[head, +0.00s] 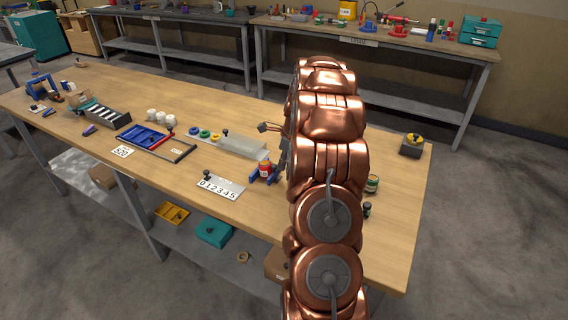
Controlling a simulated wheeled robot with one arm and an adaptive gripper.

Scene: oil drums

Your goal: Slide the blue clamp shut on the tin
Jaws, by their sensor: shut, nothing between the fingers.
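A small red and yellow tin (265,167) stands on the wooden workbench, just left of my copper-coloured arm. The blue clamp (254,178) is low around the tin's base, with blue parts seen on both sides of it. Whether the clamp touches the tin is too small to tell. My gripper (282,166) shows only as dark grey parts at the arm's left edge, close beside the tin's right side. It is shut and holds nothing. The arm hides much of the gripper and the bench behind it.
A number plate (220,187) with a black knob lies left of the clamp. A pale rack (243,146) and a blue tray (143,137) are farther left. A yellow-topped block (413,145) and a green tin (372,183) stand right of my arm. The bench front is clear.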

